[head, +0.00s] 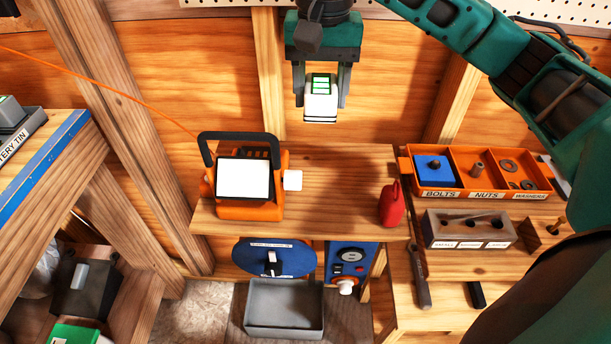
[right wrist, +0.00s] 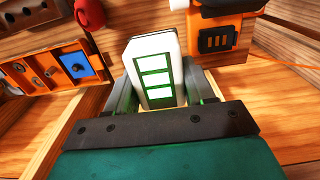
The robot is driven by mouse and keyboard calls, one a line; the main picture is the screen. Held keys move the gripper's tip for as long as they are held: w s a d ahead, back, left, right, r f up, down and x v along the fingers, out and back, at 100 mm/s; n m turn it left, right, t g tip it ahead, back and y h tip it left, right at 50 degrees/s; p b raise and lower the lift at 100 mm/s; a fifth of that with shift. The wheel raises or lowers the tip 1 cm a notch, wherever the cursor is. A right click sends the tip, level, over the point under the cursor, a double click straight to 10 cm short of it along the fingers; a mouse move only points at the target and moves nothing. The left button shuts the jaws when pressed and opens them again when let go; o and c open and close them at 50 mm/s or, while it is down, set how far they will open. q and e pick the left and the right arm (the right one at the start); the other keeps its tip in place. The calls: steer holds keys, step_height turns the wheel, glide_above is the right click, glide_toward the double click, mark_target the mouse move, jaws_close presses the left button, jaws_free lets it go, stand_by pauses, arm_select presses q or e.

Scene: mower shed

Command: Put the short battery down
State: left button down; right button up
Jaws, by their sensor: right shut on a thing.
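The short battery (head: 321,104) is a white block with green bars on its face. My right gripper (head: 321,92) is shut on it, one finger on each side. It holds the battery in the air in front of the plank wall, above the back of the wooden bench (head: 335,165). In the right wrist view the battery (right wrist: 154,75) stands between the two fingers, with three bright bars outlined in green facing the camera. My left gripper is in neither view.
An orange device (head: 247,212) with a black handle and white screen stands at the bench's left. A red can (head: 392,205) stands right. An orange tray (head: 476,194) of bolts, nuts and washers lies further right. A grey bin (head: 284,309) sits below. The bench middle is clear.

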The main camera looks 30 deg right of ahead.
mark_target(317, 189)
step_height(317, 189, down, 19)
steer(key=shift+f, duration=0.1)
stand_by(0.3)
steer(key=shift+f+b, duration=0.15)
steer(key=shift+b, duration=0.2)
steer(key=o, duration=1.2)
steer(key=shift+c, duration=0.2)
